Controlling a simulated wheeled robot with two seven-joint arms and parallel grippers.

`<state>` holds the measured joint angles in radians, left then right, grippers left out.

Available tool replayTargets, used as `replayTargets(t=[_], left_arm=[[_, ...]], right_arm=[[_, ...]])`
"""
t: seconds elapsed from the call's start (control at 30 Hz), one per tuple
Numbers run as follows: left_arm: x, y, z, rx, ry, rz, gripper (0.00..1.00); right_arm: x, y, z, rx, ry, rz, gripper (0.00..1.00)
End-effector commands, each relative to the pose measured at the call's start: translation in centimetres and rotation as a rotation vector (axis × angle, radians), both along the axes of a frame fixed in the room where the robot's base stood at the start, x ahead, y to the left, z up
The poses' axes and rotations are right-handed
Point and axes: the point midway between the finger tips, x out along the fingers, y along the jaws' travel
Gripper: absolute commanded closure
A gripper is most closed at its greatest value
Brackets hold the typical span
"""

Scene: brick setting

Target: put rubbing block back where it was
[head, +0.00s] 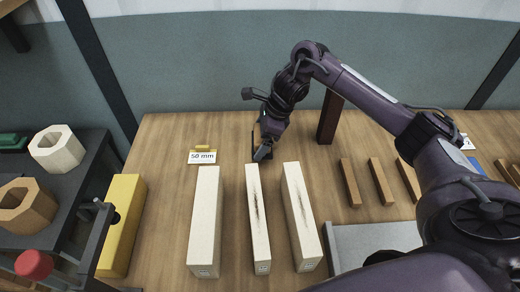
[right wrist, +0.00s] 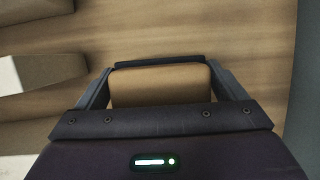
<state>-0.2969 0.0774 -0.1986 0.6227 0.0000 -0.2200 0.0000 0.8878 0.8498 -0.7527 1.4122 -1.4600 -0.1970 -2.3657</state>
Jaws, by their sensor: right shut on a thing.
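My right gripper (head: 262,150) is over the back of the wooden bench, just behind the middle pale bar. In the right wrist view (right wrist: 160,88) its two fingers are shut on a tan block with a dark strip along its far edge, which I take to be the rubbing block (right wrist: 160,84). In the head view the block is mostly hidden by the gripper. I cannot tell whether the block touches the bench. My left gripper is not in view.
Three pale bars (head: 205,225) lie on the bench; two have dark smudges. A "50 mm" card (head: 202,157) stands left of the gripper. A dark red post (head: 329,118) stands to its right. Brown strips (head: 380,181), a grey tray (head: 370,240) and a yellow block (head: 121,225) lie around.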

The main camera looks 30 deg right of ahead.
Motion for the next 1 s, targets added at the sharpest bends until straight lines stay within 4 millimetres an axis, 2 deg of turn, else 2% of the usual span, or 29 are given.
replayTargets(t=[0.3,0.73,0.77,0.8,0.83,1.0], left_arm=[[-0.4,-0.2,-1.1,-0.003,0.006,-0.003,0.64],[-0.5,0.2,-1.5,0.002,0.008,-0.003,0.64],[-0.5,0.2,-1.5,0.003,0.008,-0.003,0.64],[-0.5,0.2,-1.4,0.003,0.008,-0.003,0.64],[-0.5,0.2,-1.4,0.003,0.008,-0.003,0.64],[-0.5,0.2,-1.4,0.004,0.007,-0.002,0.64]], right_arm=[[0.0,0.1,-3.8,0.003,0.000,-0.001,0.31],[0.0,0.0,-4.3,0.000,-0.002,-0.001,0.31],[0.0,0.0,-4.4,0.000,0.000,-0.001,0.08],[0.0,0.0,-4.2,0.000,0.000,-0.001,0.03],[0.0,0.0,-4.2,0.000,0.000,-0.001,0.00],[0.0,0.0,-4.2,0.000,0.000,-0.001,0.00]])
